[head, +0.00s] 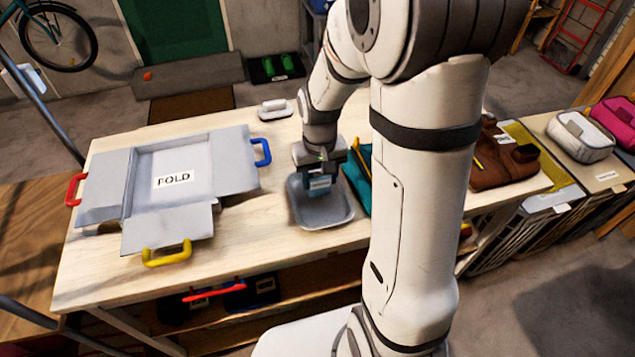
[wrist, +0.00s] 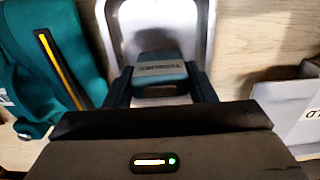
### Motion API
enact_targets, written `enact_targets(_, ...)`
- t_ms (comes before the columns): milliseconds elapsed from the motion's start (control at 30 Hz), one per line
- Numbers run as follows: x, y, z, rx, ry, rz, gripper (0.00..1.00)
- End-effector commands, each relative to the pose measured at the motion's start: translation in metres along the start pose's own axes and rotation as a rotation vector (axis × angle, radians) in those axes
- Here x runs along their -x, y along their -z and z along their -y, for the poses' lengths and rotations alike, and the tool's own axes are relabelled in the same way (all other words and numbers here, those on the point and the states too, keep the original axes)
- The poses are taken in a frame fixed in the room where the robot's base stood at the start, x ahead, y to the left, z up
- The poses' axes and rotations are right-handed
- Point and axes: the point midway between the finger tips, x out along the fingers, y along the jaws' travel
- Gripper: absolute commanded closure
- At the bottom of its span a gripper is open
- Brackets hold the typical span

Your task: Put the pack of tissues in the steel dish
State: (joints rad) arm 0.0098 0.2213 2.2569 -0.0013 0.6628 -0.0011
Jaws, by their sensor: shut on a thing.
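The pack of tissues (head: 320,184) is a small teal pack with a pale label. In the wrist view the pack (wrist: 160,70) sits between the two dark fingers of my gripper (wrist: 160,88). My gripper (head: 321,170) is shut on it, pointing down over the steel dish (head: 322,217). The dish is a shallow grey tray with a raised rim, and it also shows behind the pack in the wrist view (wrist: 160,25). The pack appears within the dish's outline; I cannot tell whether it touches the dish floor.
A grey folding board (head: 195,160) with coloured handles lies left of the dish. A teal pouch (wrist: 50,65) with a yellow zip lies close beside the dish. A brown bag (head: 500,162) stands on the right. Bare tabletop (head: 260,235) lies in front.

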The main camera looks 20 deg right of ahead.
Motion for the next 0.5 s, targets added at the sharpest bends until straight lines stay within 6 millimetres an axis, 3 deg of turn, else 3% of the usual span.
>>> enact_targets(167, -0.022, 0.0, 0.001, 0.002, 0.0, 0.002, 0.71)
enact_targets(500, -0.026, 0.0, 0.001, 0.003, 0.0, 0.0, 0.71)
